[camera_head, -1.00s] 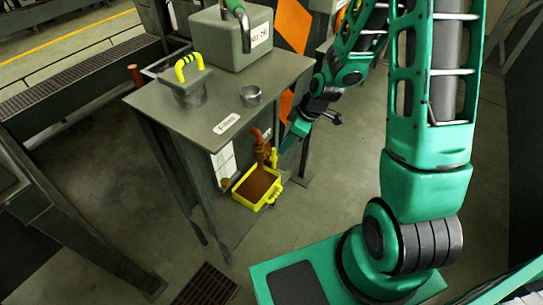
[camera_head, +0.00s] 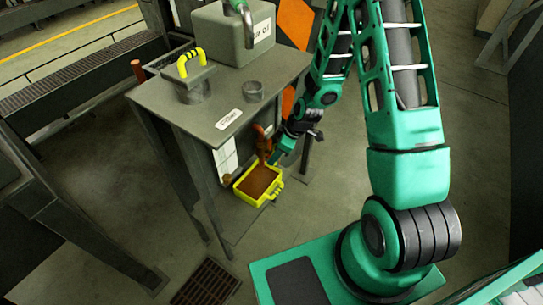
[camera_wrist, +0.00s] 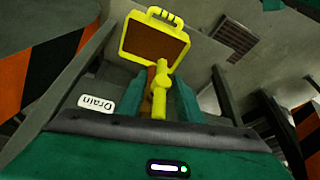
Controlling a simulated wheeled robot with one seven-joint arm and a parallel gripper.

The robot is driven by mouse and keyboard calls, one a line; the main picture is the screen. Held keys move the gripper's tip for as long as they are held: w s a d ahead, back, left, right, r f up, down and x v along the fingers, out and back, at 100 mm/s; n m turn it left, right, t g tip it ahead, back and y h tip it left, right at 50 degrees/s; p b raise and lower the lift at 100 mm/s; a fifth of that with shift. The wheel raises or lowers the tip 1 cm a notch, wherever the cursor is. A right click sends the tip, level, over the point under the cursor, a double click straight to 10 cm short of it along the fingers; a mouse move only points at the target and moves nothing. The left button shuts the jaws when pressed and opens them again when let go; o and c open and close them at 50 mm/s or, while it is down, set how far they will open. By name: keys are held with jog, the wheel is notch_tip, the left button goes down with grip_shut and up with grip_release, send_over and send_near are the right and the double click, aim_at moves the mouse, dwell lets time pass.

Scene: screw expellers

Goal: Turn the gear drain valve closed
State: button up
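The yellow drain valve handle (camera_wrist: 159,92) shows in the wrist view on an orange-brown pipe (camera_wrist: 149,78), beside a white "Drain" label (camera_wrist: 96,103). My gripper (camera_wrist: 157,100) has its two teal fingers apart, one on each side of the handle. A gap seems to show beside the handle, so I cannot see firm contact. In the head view my gripper (camera_head: 277,158) is at the orange pipe (camera_head: 261,140) under the grey table and covers most of the valve.
A yellow tray (camera_head: 243,194) with brown contents sits below the pipe; its yellow rim also shows in the wrist view (camera_wrist: 123,37). The grey table (camera_head: 180,115) stands above, its legs close to my gripper. Orange-and-black striped panels (camera_wrist: 50,65) flank the wrist view.

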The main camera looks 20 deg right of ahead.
jog(key=shift+a+f, duration=0.1)
jog(key=shift+f, duration=0.15)
